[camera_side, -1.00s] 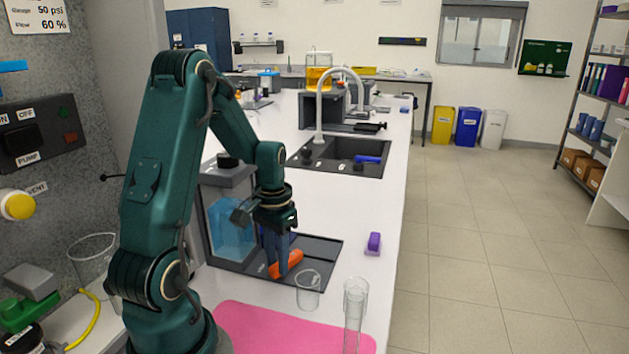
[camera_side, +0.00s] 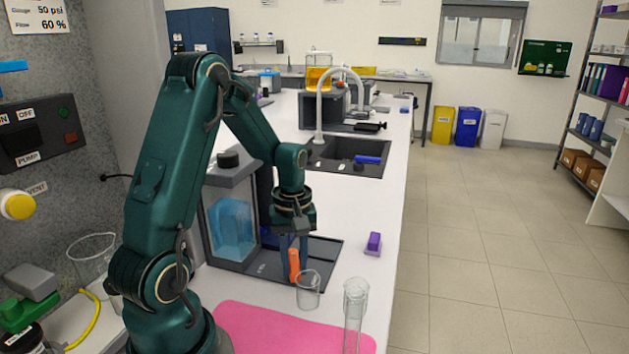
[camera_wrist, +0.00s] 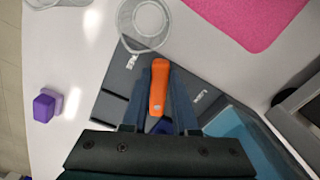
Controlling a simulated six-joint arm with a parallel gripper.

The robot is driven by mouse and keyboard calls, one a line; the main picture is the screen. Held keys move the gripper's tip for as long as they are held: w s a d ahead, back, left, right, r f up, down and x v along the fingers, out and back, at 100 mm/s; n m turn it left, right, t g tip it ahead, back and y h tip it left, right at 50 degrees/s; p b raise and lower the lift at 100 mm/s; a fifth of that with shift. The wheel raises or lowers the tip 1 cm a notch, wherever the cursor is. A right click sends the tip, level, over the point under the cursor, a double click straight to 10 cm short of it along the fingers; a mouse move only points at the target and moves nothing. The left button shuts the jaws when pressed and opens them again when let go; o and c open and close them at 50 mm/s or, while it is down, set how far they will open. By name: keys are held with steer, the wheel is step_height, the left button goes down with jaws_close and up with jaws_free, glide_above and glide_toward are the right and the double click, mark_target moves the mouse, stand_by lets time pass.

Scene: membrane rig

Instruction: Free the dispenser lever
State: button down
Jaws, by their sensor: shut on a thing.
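The dispenser (camera_side: 232,215) is a grey housing with a blue-filled clear front and a dark cap, left of my gripper. A dark blue part (camera_side: 265,200), possibly its lever, shows partly behind my arm; a bit of blue (camera_wrist: 163,128) also shows between the fingers in the wrist view. My gripper (camera_side: 293,258) points down over the dark tray (camera_side: 322,250). Its fingers are shut on a long orange piece (camera_side: 294,265), which lies lengthwise between them in the wrist view (camera_wrist: 159,88). I cannot tell whether the piece touches the tray.
A clear beaker (camera_side: 308,290) stands close in front of the orange piece. A tall clear cylinder (camera_side: 354,315) and a pink mat (camera_side: 285,328) are nearer the camera. A purple block (camera_side: 373,243) sits to the right. The white bench behind it is clear up to the sink (camera_side: 350,158).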

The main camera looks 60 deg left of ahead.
mark_target(298, 268)
steer(key=shift+w+n, duration=0.2)
steer(key=shift+n, duration=0.3)
steer(key=c, duration=0.7)
jaws_free()
steer(key=shift+r, duration=0.1)
steer(key=shift+r, duration=2.55)
steer(key=shift+w+d, duration=0.1)
steer(key=shift+d, duration=0.05)
